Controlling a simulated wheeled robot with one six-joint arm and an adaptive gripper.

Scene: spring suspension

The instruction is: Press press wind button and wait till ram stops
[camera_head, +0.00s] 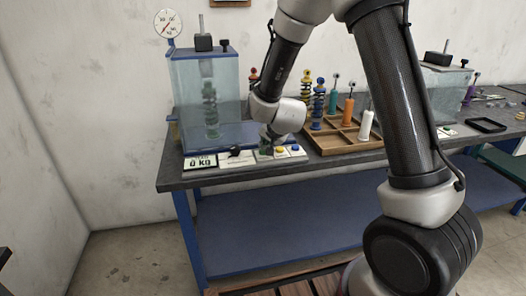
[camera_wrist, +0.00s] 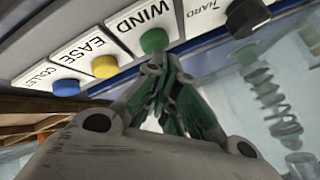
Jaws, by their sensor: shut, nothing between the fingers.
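The green WIND button (camera_wrist: 154,40) sits on the press's sloped panel in the wrist view, under its WIND label (camera_wrist: 146,16). My gripper (camera_wrist: 160,62) is shut and empty, with its fingertips right at this button; I cannot tell whether they touch or push it. In the head view my gripper (camera_head: 267,146) points down at the panel and hides the green button. The press (camera_head: 178,90) is a clear-walled case at the left end of the bench. A green coil spring (camera_head: 210,108) stands upright inside it. The display (camera_head: 200,162) reads 0 kg.
A yellow EASE button (camera_wrist: 104,66), a blue COLLET button (camera_wrist: 66,87) and a black knob (camera_wrist: 245,17) flank the green one. A wooden tray (camera_head: 345,148) with springs and colored handles stands right of the panel. A dial gauge (camera_head: 167,23) is above the press.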

